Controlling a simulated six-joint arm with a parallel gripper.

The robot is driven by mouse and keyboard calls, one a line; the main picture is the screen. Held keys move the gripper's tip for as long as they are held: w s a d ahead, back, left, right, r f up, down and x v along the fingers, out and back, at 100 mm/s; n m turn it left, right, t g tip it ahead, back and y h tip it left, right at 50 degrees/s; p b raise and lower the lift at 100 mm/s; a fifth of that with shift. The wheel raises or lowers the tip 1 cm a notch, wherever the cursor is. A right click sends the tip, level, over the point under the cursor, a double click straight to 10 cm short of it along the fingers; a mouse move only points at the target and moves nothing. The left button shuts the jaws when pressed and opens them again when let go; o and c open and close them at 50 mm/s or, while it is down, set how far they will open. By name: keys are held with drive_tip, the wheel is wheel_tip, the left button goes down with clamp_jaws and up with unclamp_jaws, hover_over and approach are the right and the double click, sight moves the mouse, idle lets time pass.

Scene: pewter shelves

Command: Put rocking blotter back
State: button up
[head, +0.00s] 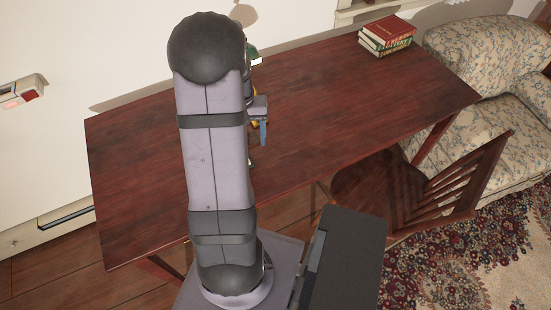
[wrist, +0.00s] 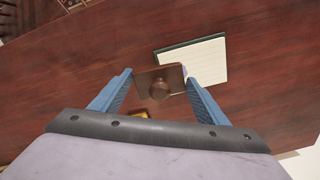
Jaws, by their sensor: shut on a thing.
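The rocking blotter (wrist: 158,84) is a brown wooden block with a round knob, seen from above in the wrist view. My gripper (wrist: 159,78) is shut on it, with one blue finger on each side. In the head view my gripper (head: 263,130) shows only in part beside my arm, over the desk (head: 330,105); the blotter cannot be made out there. Whether the blotter touches the desk top, I cannot tell.
A pale lined pad with a dark edge (wrist: 204,60) lies just beyond the blotter. A small yellow thing (wrist: 138,114) lies near my gripper, partly hidden. Stacked books (head: 387,36) stand at the desk's far right. A wooden chair (head: 440,185) stands at the front right.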

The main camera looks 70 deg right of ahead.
drive_tip(key=m+b, duration=0.1)
drive_tip(key=m, duration=0.1)
hover_over(277, 156)
drive_tip(key=shift+r+n, duration=1)
drive_tip(key=shift+n, duration=0.2)
drive_tip(key=shift+w+d+f+p, duration=0.1)
drive_tip(key=shift+f+p, duration=0.65)
drive_tip(key=shift+f, duration=4.3)
drive_tip(key=shift+f, duration=0.15)
drive_tip(key=o, duration=0.9)
drive_tip(key=shift+o, duration=0.2)
